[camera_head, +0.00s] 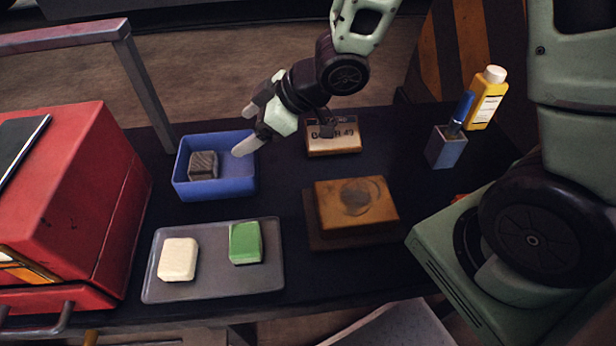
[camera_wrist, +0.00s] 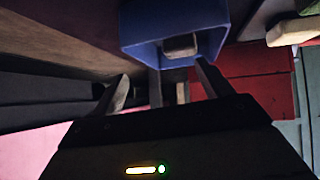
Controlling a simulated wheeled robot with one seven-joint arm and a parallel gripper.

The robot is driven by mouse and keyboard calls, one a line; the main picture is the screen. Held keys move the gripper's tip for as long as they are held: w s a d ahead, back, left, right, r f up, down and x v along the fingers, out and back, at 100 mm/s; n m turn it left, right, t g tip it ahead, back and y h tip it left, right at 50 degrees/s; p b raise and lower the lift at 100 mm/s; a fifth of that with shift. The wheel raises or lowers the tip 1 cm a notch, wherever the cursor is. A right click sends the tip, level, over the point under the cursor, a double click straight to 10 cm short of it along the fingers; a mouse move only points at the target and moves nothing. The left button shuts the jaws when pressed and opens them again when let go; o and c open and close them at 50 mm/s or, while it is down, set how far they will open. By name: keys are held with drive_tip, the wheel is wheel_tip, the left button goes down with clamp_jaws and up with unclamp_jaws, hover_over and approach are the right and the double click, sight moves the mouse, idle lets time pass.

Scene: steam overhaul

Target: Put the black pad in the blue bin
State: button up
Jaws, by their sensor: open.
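The blue bin (camera_head: 214,188) stands on the dark table, left of centre in the head view, and at the top of the wrist view (camera_wrist: 205,52). A dark grey-brown pad (camera_head: 204,165) lies inside it on the left; it looks like the black pad of the task. It also shows in the bin in the wrist view (camera_wrist: 181,46). My gripper (camera_head: 246,129) is open and empty, above the bin's right back corner. Its fingers are apart from the pad. In the wrist view the gripper (camera_wrist: 158,90) has its fingers spread wide below the bin.
A grey tray (camera_head: 213,288) holds a cream block (camera_head: 178,259) and a green block (camera_head: 245,242). A red toolbox (camera_head: 75,200) stands left. A brown block (camera_head: 356,203), a labelled box (camera_head: 340,140), a pen holder (camera_head: 446,148) and a yellow bottle (camera_head: 487,98) stand right.

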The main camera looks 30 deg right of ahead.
drive_tip(key=s+d+r+m+g+h, duration=0.1)
drive_tip(key=s+r+m+g+h, duration=0.1)
drive_tip(key=s, duration=0.9)
drive_tip(key=s+r+m+g+h, duration=0.2)
drive_tip(key=s+h, duration=0.3)
drive_tip(key=s, duration=0.5)
drive_tip(key=shift+s+d+r+m+g, duration=0.4)
drive_tip(key=shift+r+g, duration=0.25)
drive_tip(key=shift+g, duration=0.15)
wheel_tip(320, 180, up, 20)
drive_tip(key=p, duration=2)
